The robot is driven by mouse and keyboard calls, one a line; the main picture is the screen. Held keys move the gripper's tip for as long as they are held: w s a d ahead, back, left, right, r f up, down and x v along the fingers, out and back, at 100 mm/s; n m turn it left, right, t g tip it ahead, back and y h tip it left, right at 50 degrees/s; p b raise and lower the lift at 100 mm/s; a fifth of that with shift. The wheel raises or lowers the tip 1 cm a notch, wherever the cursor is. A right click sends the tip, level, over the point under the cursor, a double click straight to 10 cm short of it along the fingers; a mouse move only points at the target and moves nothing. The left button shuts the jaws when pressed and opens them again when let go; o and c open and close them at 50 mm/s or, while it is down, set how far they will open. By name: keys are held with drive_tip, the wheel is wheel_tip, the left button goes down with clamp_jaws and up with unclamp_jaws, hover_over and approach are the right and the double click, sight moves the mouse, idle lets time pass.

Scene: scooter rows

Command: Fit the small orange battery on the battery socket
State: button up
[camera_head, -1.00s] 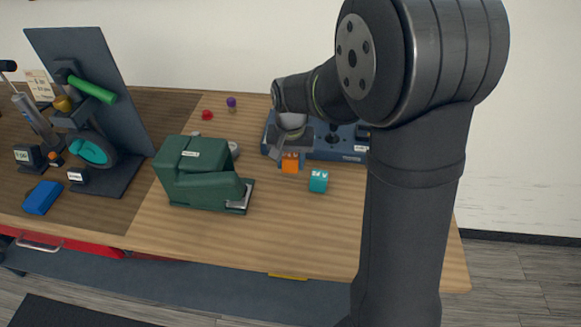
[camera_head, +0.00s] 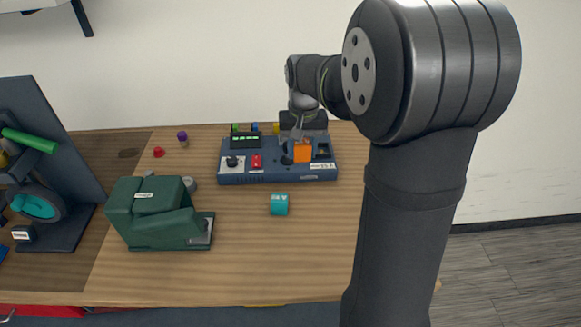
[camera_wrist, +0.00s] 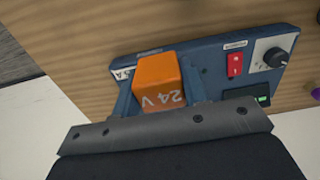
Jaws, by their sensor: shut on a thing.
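The small orange battery (camera_head: 303,153), marked 24 V in the wrist view (camera_wrist: 160,84), is held between the fingers of my gripper (camera_head: 298,137). The gripper also shows in the wrist view (camera_wrist: 156,92), shut with a finger on each side of the battery. The battery is over the right half of the blue control unit (camera_head: 258,178); whether it touches the unit cannot be told. A dark recess (camera_head: 323,150) shows just right of the battery. I cannot tell whether this is the battery socket or whether the socket is hidden under the battery.
The unit carries a red switch (camera_head: 257,161), a black knob (camera_head: 232,161) and a green display (camera_head: 245,141). A teal cube (camera_head: 279,204) lies in front of it. A green machine (camera_head: 155,214) stands left. The table front right is clear.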

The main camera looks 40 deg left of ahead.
drive_tip(key=w+a, duration=0.3)
drive_tip(key=w, duration=0.9)
drive_tip(key=shift+s+d+f, duration=0.1)
drive_tip(key=shift+f, duration=1.2)
drive_tip(key=shift+d+f, duration=0.1)
drive_tip(key=shift+f, duration=1.2)
drive_tip(key=shift+f, duration=0.35)
drive_tip(key=o, duration=1.3)
drive_tip(key=shift+o, duration=0.3)
drive_tip(key=o, duration=0.3)
drive_tip(key=shift+r, duration=2.95)
